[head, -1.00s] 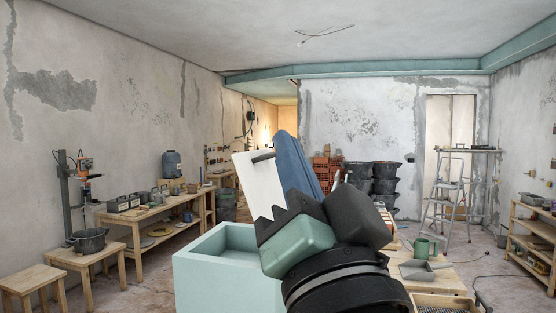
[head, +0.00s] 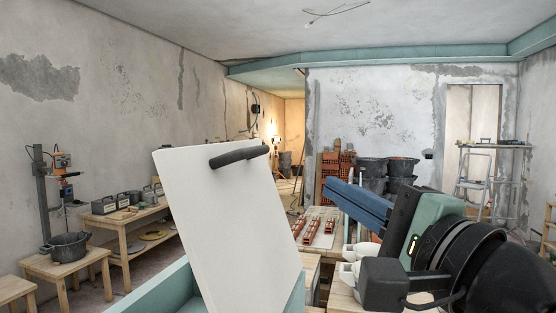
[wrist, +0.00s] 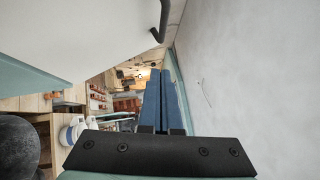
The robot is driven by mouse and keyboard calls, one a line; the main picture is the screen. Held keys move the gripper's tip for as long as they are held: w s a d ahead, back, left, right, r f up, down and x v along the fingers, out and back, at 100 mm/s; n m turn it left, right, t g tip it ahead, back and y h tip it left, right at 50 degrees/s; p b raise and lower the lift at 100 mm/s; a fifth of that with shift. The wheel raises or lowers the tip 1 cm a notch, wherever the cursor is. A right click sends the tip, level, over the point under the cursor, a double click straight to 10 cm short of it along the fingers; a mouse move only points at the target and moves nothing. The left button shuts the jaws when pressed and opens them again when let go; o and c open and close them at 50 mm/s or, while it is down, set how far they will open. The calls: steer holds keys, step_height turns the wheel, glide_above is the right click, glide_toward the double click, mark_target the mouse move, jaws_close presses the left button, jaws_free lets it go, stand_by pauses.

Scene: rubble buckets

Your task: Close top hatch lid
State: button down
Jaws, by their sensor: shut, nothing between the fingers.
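The hatch lid (head: 225,230) is a white panel with a black bar handle (head: 238,156) near its upper edge. It stands raised and tilted over the light teal box (head: 150,290), whose rim shows at the bottom left. My gripper (head: 327,186) is to the right of the lid, its long blue fingers shut together and pointing left towards the lid. The fingers look apart from the lid. In the wrist view the lid (wrist: 70,35) fills the upper left, with the handle (wrist: 162,22) beyond the fingertips (wrist: 160,72). Most of the box interior is hidden behind the lid.
A wooden table (head: 312,258) with red bricks (head: 318,226) stands behind the lid. Black buckets (head: 385,170) are stacked further back. A workbench (head: 125,222) and a stool with a pot (head: 68,245) stand at the left. A stepladder (head: 475,185) is at the right.

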steer(key=p, duration=0.4)
glide_toward(261, 152)
steer(key=w, duration=0.5)
steer(key=shift+a+r+p, duration=0.6)
steer(key=shift+a+p, duration=0.05)
steer(key=shift+p, duration=0.05)
steer(key=shift+w+a, duration=0.2)
steer(key=shift+a, duration=0.3)
